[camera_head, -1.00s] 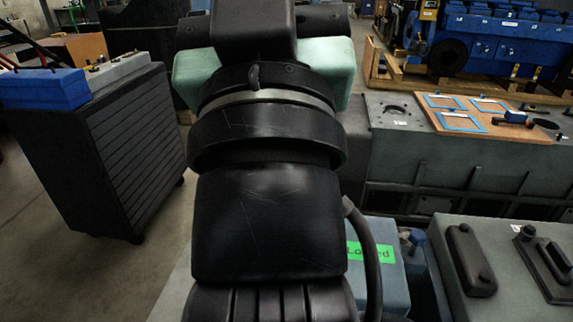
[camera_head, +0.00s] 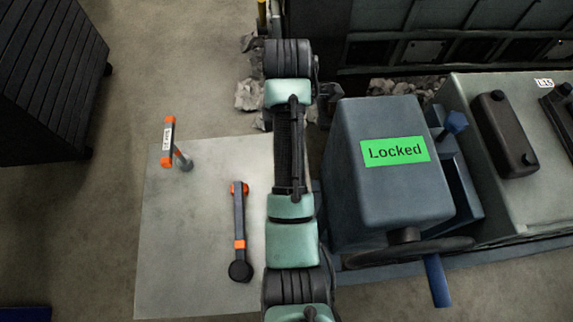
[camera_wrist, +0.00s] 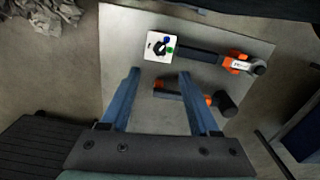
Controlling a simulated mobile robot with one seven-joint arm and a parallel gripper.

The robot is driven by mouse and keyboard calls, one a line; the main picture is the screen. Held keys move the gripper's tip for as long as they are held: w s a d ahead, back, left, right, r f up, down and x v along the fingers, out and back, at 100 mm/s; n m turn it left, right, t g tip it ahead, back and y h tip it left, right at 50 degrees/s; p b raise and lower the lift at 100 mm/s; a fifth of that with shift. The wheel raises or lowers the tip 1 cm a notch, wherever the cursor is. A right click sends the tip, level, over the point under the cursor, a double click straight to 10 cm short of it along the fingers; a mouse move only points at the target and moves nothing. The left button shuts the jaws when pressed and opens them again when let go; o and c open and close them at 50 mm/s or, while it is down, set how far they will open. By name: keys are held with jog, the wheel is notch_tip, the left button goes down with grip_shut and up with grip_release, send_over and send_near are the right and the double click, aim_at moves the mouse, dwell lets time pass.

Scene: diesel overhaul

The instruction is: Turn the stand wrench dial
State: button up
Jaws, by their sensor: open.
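In the wrist view, a torque wrench with a dark handle and an orange, labelled head (camera_wrist: 238,64) extends above a pale plate (camera_wrist: 120,40). A white square face (camera_wrist: 161,47) with a black symbol and blue and green spots is at its left end; I cannot tell if this is the dial. In the head view, an orange upright piece with a white label (camera_head: 168,138) stands on the plate (camera_head: 195,280). My gripper (camera_wrist: 158,72) is open and empty, its blue fingers apart, below the white face in the picture. My gripper is not clear in the head view.
A second dark tool with orange bands (camera_head: 239,225) lies on the plate; it also shows in the wrist view (camera_wrist: 200,95). A blue-grey box (camera_head: 390,200) with a green "Locked" sign (camera_head: 395,151) stands right of my arm. A dark slatted cabinet (camera_head: 45,75) is at upper left.

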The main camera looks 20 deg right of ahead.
notch_tip(320, 180, down, 13)
jog(key=b, duration=0.2)
jog(key=shift+r+b, duration=0.2)
jog(key=shift+b, duration=0.2)
grip_shut()
